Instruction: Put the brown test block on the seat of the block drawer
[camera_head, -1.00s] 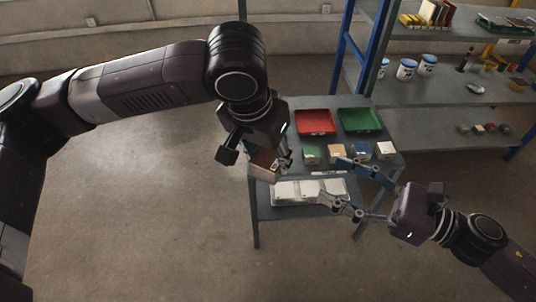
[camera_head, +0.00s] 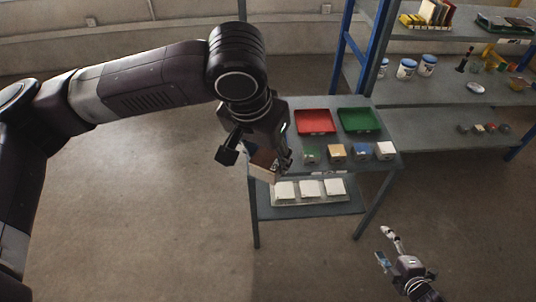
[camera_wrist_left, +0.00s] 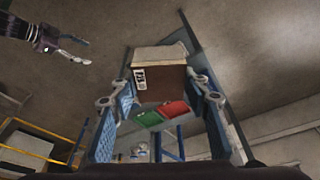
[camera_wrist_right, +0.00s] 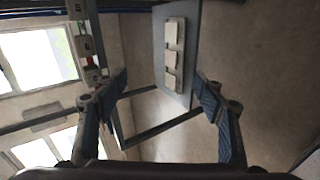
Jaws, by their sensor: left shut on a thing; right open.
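The brown test block (camera_head: 262,164) is in my left gripper (camera_head: 257,158), held at the left front edge of the grey table. In the left wrist view the brown block (camera_wrist_left: 160,82) sits between both fingers, with a white label on its face and a paler top. I cannot tell for certain which part is the block drawer. A tray with three white pads (camera_head: 310,189) lies low at the table's front; the tray also shows in the right wrist view (camera_wrist_right: 166,74). My right gripper (camera_head: 386,246) is open and empty, away from the table at the lower right.
On the table top (camera_head: 350,147) stand a red tray (camera_head: 315,122), a green tray (camera_head: 359,121) and a front row of green, tan, blue and white blocks. A blue-framed shelf (camera_head: 440,92) with cans stands at the right. The floor in front is clear.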

